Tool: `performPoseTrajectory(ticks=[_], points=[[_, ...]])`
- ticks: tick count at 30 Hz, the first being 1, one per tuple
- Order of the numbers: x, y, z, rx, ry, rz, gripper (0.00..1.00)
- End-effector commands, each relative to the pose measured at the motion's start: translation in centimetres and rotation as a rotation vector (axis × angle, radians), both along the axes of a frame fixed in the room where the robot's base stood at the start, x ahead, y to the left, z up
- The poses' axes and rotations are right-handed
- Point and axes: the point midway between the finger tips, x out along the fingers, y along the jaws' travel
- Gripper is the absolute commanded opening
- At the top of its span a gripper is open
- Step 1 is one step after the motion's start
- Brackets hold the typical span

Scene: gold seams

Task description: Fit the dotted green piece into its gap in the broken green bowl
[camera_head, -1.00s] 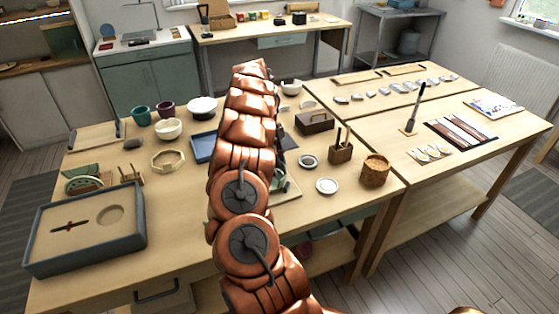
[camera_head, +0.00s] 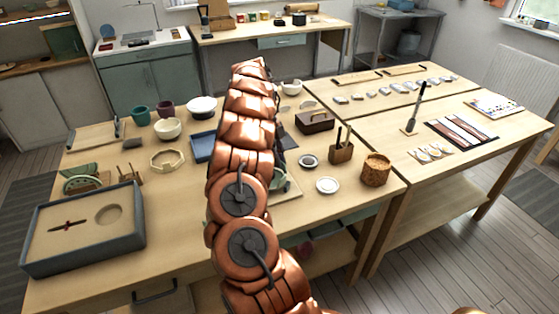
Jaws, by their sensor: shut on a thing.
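A green shape (camera_head: 277,179), perhaps part of the broken green bowl, shows at the right edge of my arm, on a pale board (camera_head: 292,187). My copper arm covers most of it, so its gap cannot be seen. I cannot make out the dotted green piece in this view. My gripper is hidden behind my own arm, so neither its fingers nor anything between them shows.
A grey sand tray (camera_head: 35,252) stands at the front left, with a green round thing (camera_head: 83,184) behind it. Several bowls stand at the back left. A white dish (camera_head: 327,186), a tool block (camera_head: 341,153) and a cork pot (camera_head: 375,172) stand right of my arm.

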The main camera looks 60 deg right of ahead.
Motion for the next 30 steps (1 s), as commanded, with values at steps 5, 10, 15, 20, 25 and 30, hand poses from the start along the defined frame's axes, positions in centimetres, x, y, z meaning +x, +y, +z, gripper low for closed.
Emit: performPoseTrajectory(ticks=[5, 10, 15, 20, 25, 30], points=[[0.01, 0.00, 0.04, 0.000, 0.000, 0.000, 0.00], [0.03, -0.01, -0.01, 0.000, -0.001, 0.000, 0.00], [0.04, -0.03, -0.17, -0.001, -0.001, 0.000, 0.00], [0.06, -0.03, -0.29, -0.001, -0.001, 0.000, 0.00], [0.07, -0.05, -0.41, -0.001, -0.001, 0.000, 0.00], [0.08, -0.06, -0.54, -0.002, -0.002, 0.002, 0.00]])
